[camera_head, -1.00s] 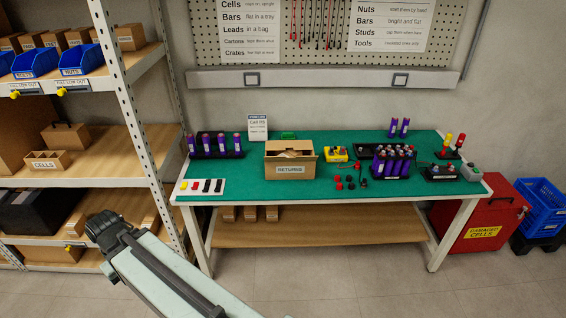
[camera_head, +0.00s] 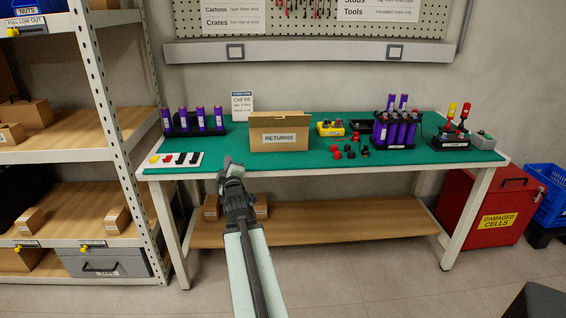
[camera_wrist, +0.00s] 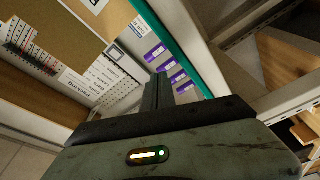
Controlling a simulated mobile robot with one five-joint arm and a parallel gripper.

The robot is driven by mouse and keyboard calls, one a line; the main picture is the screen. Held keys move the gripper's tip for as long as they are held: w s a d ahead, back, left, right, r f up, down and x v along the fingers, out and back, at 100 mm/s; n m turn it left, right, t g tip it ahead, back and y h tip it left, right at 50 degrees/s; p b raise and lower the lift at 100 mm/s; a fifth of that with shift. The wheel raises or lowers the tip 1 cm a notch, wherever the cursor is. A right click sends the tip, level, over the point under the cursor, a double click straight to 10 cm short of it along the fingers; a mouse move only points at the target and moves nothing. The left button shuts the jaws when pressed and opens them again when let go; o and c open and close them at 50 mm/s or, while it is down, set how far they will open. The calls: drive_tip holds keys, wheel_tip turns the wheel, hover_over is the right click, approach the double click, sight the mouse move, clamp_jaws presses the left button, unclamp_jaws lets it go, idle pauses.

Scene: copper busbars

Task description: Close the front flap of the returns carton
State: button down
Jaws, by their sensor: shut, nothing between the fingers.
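The returns carton (camera_head: 279,138) is a brown box with a white RETURNS label on its front, standing on the green bench top. Its top edge is seen from a low angle, so I cannot tell how the front flap lies. My gripper (camera_head: 229,160) is in front of the bench's front edge, left of the carton and apart from it in the head view. In the wrist view my gripper (camera_wrist: 158,92) is shut and empty. A brown panel with a white label, probably the carton (camera_wrist: 115,14), shows at the top there.
Purple cells in a black holder (camera_head: 194,122) and a white card with coloured pieces (camera_head: 176,159) lie left of the carton. A yellow box (camera_head: 330,128), red and black caps (camera_head: 345,152) and a cell rack (camera_head: 396,130) stand to its right. A shelf rack (camera_head: 100,120) borders the left.

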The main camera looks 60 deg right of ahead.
drive_tip(key=s+d+h+b, duration=0.1)
drive_tip(key=s+d+b, duration=0.1)
drive_tip(key=s, duration=0.1)
drive_tip(key=s+d+f+n+h+b, duration=0.1)
drive_tip(key=s+d+h+b, duration=0.1)
drive_tip(key=s, duration=0.2)
drive_tip(key=s+d+h+b, duration=0.2)
drive_tip(key=s+d, duration=0.1)
drive_tip(key=s, duration=0.1)
drive_tip(key=shift+f+t, duration=0.25)
drive_tip(key=shift+t, duration=0.15)
drive_tip(key=n+h+b, duration=0.2)
drive_tip(key=h+b, duration=0.1)
approach(282, 119)
drive_tip(key=shift+t, duration=0.3)
drive_tip(key=p+x, duration=0.5)
drive_tip(key=p, duration=0.3)
drive_tip(key=shift+w+d+r+p, duration=0.15)
drive_tip(key=shift+d+p, duration=0.25)
drive_tip(key=shift+w+d+r, duration=0.2)
drive_tip(key=shift+w+d, duration=0.1)
drive_tip(key=shift+d, duration=0.05)
drive_tip(key=shift+p, duration=0.3)
